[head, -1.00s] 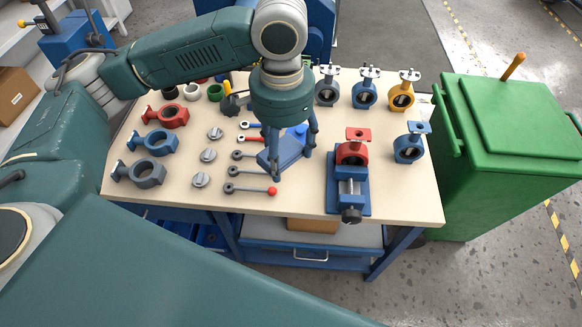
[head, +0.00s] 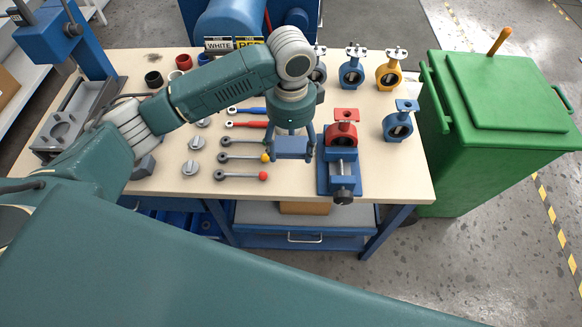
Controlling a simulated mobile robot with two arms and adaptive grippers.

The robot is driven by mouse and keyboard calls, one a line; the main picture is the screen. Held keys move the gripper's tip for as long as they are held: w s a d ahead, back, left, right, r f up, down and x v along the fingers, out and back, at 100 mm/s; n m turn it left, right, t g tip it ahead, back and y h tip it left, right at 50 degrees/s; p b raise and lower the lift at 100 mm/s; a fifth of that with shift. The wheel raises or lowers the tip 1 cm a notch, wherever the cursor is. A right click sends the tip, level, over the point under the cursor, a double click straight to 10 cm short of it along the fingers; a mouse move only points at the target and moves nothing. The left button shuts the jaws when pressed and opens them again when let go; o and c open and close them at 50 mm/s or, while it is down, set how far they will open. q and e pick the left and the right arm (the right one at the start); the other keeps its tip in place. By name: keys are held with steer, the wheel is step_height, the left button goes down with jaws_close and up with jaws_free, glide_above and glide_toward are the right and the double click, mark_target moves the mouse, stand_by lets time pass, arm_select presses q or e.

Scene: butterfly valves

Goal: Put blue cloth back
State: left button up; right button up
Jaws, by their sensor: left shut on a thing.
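My left gripper (head: 290,158) reaches down over the front middle of the workbench, between the lever handles and the vise. It is shut on a blue cloth (head: 292,147), a flat dark-blue piece spanning the space between its fingers. The cloth appears just above the bench top; its exact height is hard to tell. The hand hides part of it. My right gripper is not in view.
Right of the gripper, a red valve body (head: 343,136) sits in a blue vise (head: 342,180). Several levers (head: 240,176) lie to the left. A green bin (head: 500,130) stands beyond the bench's (head: 395,185) right edge.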

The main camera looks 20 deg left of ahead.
mark_target(291, 177)
arm_select(q)
step_height(291, 177, down, 11)
steer(key=shift+p, duration=0.5)
steer(key=shift+f, duration=0.1)
steer(key=o, duration=1)
steer(key=shift+o, duration=0.2)
step_height(291, 177, up, 12)
steer(key=shift+r+b, duration=0.15)
steer(key=shift+b, duration=0.45)
